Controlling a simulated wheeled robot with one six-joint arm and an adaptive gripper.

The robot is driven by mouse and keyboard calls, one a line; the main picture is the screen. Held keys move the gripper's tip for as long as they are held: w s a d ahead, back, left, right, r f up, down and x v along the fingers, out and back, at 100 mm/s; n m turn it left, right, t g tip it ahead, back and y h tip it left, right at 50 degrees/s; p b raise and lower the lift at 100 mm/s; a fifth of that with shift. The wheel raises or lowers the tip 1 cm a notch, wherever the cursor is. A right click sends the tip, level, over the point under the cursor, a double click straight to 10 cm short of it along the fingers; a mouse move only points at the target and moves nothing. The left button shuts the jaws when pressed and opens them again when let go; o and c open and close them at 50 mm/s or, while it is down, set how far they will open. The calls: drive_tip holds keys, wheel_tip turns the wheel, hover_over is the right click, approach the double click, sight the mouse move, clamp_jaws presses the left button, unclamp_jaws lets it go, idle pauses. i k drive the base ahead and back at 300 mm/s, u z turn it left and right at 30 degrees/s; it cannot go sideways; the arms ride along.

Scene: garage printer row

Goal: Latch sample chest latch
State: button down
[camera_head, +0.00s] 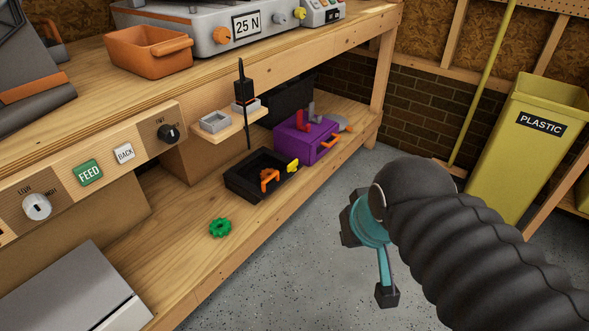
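The purple sample chest (292,150) stands on the lower shelf of the bench, toward its right end. An orange latch part (325,145) sticks out at its front face. A red handle-like part (300,121) stands on its top. At this size I cannot tell whether the latch is fastened. My gripper (367,267), teal with dark fingertips, hangs over the floor to the right of and nearer than the chest, apart from it. Its two dark tips appear spread, with nothing seen between them. My dark ribbed arm hides part of the floor.
A black tray (236,184) with orange and yellow parts sits left of the chest. A green gear (220,228) lies on the shelf. A small wooden ledge (237,127) juts out above. A yellow PLASTIC bin (500,165) stands right. Floor before the shelf is clear.

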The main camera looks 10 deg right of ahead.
sight(292, 167)
drive_tip(key=k, duration=0.5)
drive_tip(key=z, duration=0.55)
drive_tip(key=i, duration=1.1)
drive_tip(key=u, duration=0.25)
